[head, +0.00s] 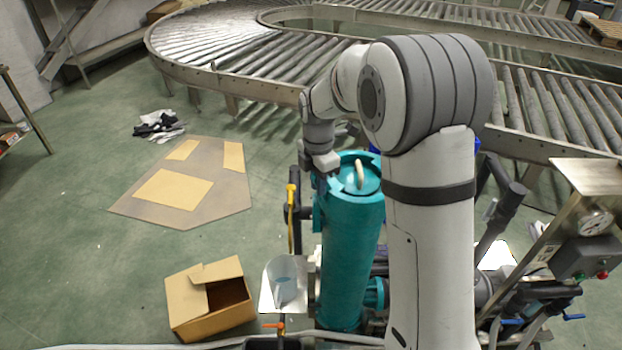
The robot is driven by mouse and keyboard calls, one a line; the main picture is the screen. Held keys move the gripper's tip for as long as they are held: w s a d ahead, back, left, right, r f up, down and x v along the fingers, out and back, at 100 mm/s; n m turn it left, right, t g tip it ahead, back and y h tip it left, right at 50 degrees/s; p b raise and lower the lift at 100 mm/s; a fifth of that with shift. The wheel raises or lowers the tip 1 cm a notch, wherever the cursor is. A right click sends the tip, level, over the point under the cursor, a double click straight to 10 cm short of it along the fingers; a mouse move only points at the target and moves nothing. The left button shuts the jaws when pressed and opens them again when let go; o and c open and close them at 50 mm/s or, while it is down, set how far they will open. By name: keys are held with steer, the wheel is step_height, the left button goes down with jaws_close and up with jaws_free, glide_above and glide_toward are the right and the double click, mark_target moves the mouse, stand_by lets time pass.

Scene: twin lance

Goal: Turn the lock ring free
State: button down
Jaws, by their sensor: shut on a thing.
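A tall teal filter housing (345,265) stands upright in front of me, left of my arm. The teal lock ring (372,194) runs around its top rim. Inside the ring is a teal lid with a pale, upright loop handle (361,176). My gripper (322,186) reaches down at the left edge of the ring. Its dark fingers are small in the head view and are shut on the ring's left side. The exact grip is partly hidden by the wrist.
A yellow-handled lever (291,205) and dark pipe stand close left of the housing. A clear cup on a metal bracket (270,303) is at lower left. An open cardboard box (195,318) lies on the floor; a roller conveyor (225,85) is behind.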

steer(key=shift+s+d, duration=0.35)
steer(key=shift+s, duration=0.15)
steer(key=c, duration=1.5)
jaws_free()
steer(key=shift+d, duration=0.1)
steer(key=shift+o, duration=0.3)
step_height(320, 180, up, 8)
steer(key=shift+w+a, duration=0.2)
steer(key=shift+a, duration=0.05)
steer(key=shift+f, duration=0.1)
